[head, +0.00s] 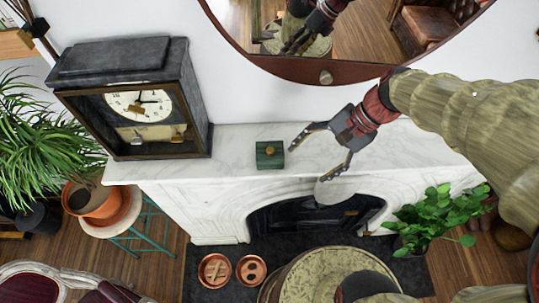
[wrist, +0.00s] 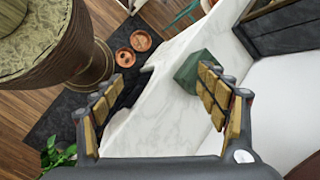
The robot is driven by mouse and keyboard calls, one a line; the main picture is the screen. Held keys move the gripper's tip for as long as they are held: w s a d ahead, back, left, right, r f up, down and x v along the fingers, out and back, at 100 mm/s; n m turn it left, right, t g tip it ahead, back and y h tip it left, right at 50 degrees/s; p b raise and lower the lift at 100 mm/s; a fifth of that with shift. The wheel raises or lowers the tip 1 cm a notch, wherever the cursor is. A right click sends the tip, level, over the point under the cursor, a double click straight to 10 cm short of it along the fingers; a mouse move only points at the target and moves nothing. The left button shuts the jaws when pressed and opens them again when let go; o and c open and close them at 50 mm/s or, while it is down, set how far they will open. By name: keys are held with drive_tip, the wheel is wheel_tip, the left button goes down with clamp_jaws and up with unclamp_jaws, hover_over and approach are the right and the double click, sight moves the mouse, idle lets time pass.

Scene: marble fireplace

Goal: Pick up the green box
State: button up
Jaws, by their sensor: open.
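The green box (head: 270,155) is a small dark green box with a round brass-coloured knob on its front. It sits on the white marble mantel (head: 240,137), right of the clock. My gripper (head: 317,157) is open and empty, to the right of the box and apart from it in the head view. In the wrist view the box (wrist: 193,70) lies beyond the fingertips, and the right finger partly hides it. My gripper also shows in the wrist view (wrist: 162,85), with its fingers spread wide.
A dark mantel clock (head: 137,100) stands left of the box. A round mirror (head: 335,72) hangs on the wall above. A leafy plant (head: 432,215) is at lower right. Copper-coloured dishes (head: 214,270) lie on the dark hearth. The mantel right of the box is bare.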

sight(280, 150)
drive_tip(key=w+a+f+m+y, duration=0.1)
drive_tip(key=w+f+m+y, duration=0.1)
drive_tip(key=w+m, duration=0.1)
drive_tip(key=w+a+f+m+y, duration=0.1)
drive_tip(key=w+f+m+y, duration=0.1)
drive_tip(key=m, duration=0.1)
drive_tip(key=w+a+f+m+y, duration=0.1)
drive_tip(key=w+f+m+y, duration=0.2)
drive_tip(key=shift+w+a, duration=0.3)
drive_tip(key=shift+a, duration=0.05)
drive_tip(key=p+x, duration=0.2)
drive_tip(key=x, duration=0.5)
drive_tip(key=shift+a+f, duration=0.1)
drive_tip(key=shift+a, duration=0.3)
drive_tip(key=shift+c, duration=1)
drive_tip(key=c, duration=1.3)
